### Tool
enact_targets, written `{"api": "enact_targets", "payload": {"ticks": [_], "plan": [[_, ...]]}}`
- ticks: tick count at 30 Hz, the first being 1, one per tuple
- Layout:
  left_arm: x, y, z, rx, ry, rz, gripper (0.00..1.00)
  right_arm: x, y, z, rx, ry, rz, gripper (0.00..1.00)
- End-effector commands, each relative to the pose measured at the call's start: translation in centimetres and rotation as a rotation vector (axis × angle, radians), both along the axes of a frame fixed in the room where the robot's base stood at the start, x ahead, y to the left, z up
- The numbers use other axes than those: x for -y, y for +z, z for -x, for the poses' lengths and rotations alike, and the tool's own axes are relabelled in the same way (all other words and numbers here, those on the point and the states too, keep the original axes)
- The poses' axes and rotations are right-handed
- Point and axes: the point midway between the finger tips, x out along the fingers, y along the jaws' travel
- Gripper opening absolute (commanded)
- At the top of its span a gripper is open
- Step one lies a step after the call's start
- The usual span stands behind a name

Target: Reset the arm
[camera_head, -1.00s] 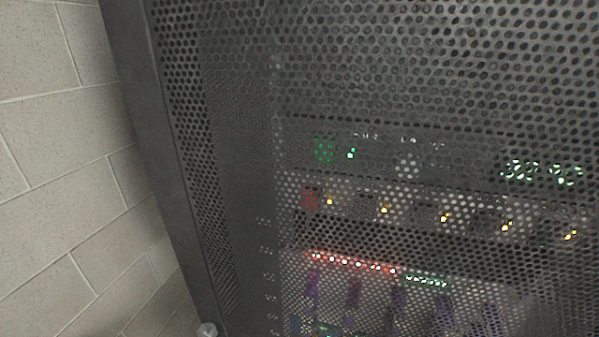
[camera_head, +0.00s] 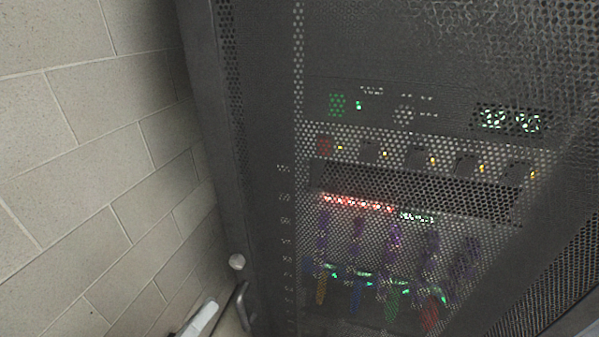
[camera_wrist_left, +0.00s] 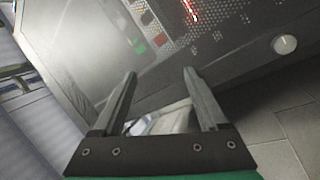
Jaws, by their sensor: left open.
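My left gripper (camera_wrist_left: 160,73) shows in the left wrist view with its two dark fingers apart. The gap between the fingertips is empty, with the grey cabinet face behind. A pale, blurred piece (camera_wrist_left: 165,120) shows between the finger bases; I cannot tell what it is or whether it touches them. In the head view, a pale bar (camera_head: 203,317) and a dark curved piece (camera_head: 243,305) show at the bottom edge; I cannot tell whether they are mine. My right gripper is not seen.
A dark perforated cabinet front (camera_head: 265,60) fills most of the head view, with lit drive rows behind it. A round pale knob (camera_head: 237,261) is at its lower left; it also shows in the left wrist view (camera_wrist_left: 285,44). A block wall (camera_head: 80,130) stands at left.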

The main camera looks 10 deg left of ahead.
Motion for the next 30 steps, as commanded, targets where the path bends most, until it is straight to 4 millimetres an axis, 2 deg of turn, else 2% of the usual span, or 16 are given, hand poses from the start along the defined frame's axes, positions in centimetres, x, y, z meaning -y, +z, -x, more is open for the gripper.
{"api": "enact_targets", "payload": {"ticks": [1,5,6,9,11,12,14,16,17,20,21,26,30], "plan": [[1.3,2.8,-0.8,0.072,-0.014,-0.058,0.76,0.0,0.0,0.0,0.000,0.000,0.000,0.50],[4.8,11.3,-2.2,0.293,0.020,-0.237,0.76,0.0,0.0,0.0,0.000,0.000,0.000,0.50],[5.7,14.0,-2.3,0.362,0.047,-0.285,0.76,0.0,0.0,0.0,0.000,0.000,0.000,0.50],[7.1,20.0,-1.8,0.514,0.140,-0.378,0.76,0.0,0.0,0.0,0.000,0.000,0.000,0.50],[7.5,23.2,-1.2,0.592,0.210,-0.421,0.76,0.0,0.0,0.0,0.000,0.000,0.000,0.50],[7.6,25.3,-0.6,0.639,0.264,-0.445,0.76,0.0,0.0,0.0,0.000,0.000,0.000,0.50],[7.2,28.2,0.2,0.701,0.359,-0.484,0.76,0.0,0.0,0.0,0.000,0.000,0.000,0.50],[5.9,31.1,1.1,0.748,0.507,-0.536,0.76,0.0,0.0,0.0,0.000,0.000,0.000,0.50],[4.8,31.7,1.2,0.751,0.581,-0.567,0.76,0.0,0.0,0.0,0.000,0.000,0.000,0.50],[1.6,31.4,0.6,0.689,0.806,-0.713,0.76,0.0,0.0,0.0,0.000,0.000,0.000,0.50],[1.8,34.3,0.6,0.696,0.797,-0.716,0.76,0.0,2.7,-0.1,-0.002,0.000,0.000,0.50],[1.8,39.7,0.6,0.696,0.790,-0.712,0.76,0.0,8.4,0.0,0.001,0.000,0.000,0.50],[1.8,45.3,0.6,0.695,0.788,-0.711,0.76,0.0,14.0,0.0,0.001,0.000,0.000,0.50]]}}
